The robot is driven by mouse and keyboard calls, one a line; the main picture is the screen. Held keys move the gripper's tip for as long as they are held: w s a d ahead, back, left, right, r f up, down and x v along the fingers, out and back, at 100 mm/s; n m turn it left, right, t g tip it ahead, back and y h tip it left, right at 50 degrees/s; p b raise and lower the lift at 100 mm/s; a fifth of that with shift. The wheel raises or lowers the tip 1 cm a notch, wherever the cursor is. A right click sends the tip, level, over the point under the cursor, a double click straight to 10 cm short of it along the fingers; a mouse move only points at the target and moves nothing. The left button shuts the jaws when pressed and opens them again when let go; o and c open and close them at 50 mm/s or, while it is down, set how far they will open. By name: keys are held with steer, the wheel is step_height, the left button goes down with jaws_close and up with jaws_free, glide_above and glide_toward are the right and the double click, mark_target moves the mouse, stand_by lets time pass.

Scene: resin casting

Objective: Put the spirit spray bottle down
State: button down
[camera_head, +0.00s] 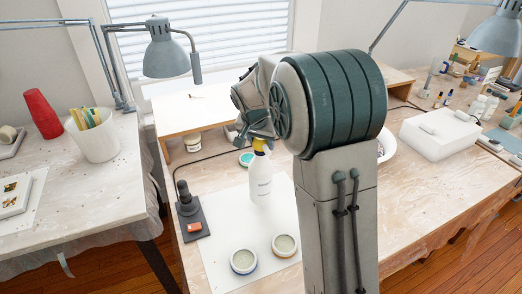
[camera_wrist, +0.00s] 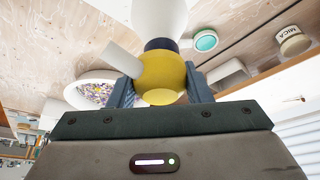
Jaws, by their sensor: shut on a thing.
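The spirit spray bottle (camera_head: 261,188) is white with a yellow head and stands upright over the pale mat (camera_head: 222,235) in the head view. My gripper (camera_head: 260,140) comes from above and is shut on its yellow head. In the wrist view the yellow head (camera_wrist: 162,78) sits between the two fingers (camera_wrist: 160,88), with a white nozzle pointing up and left. Its white body (camera_wrist: 160,18) runs away beyond the dark collar. I cannot tell whether the base touches the mat.
Two pale cups (camera_head: 244,262) (camera_head: 285,246) stand on the mat's front part. A dark stand (camera_head: 194,222) with an orange block is left of it. A teal-topped jar (camera_head: 245,159) and a MICA jar (camera_wrist: 294,41) are behind. A bowl (camera_wrist: 76,93) holds coloured bits. The mat's left part is clear.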

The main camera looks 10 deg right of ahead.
mark_target(261, 152)
steer(key=shift+f+p, duration=0.35)
steer(key=shift+f, duration=1.8)
steer(key=c, duration=0.7)
jaws_free()
steer(key=shift+c, duration=0.2)
steer(key=b+v, duration=0.1)
steer(key=v, duration=1)
steer(key=s+d+f+n+y, duration=0.1)
steer(key=s+n, duration=0.2)
steer(key=s, duration=1.1)
steer(key=s+d+f+n+y, duration=0.1)
steer(key=s+f+n, duration=0.1)
steer(key=s, duration=1.1)
steer(key=shift+s+n+g, duration=0.3)
steer(key=shift+s+n, duration=0.05)
steer(key=shift+n, duration=0.55)
